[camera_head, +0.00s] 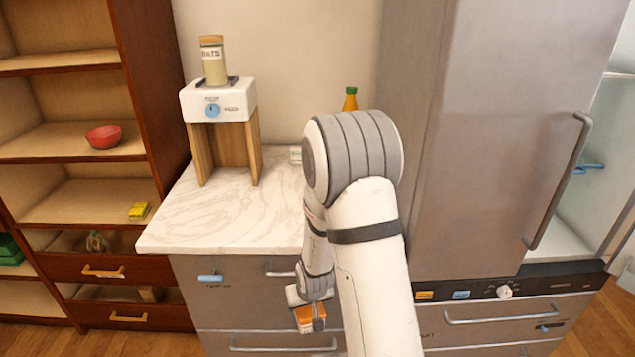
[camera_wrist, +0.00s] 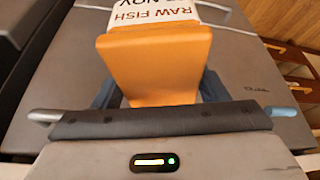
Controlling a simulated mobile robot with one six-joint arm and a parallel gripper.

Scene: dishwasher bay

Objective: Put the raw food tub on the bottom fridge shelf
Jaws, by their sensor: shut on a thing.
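The raw food tub is an orange tub (camera_wrist: 155,65) with a white label reading "RAW FISH", partly cut off at the top of the wrist view. In the head view the tub (camera_head: 310,318) shows small and orange, low in front of the grey drawer fronts under the counter. My gripper (camera_head: 302,298) is shut on the tub; its dark fingers flank it in the wrist view (camera_wrist: 158,92). The tall steel fridge door (camera_head: 490,130) stands at the right of the head view.
A marble counter (camera_head: 210,215) holds a white dispenser (camera_head: 235,98) on wooden legs. An orange bottle (camera_head: 350,100) stands behind my arm. A wooden shelf unit with a red bowl (camera_head: 103,136) stands left. A drawer handle (camera_head: 500,315) juts out below the fridge.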

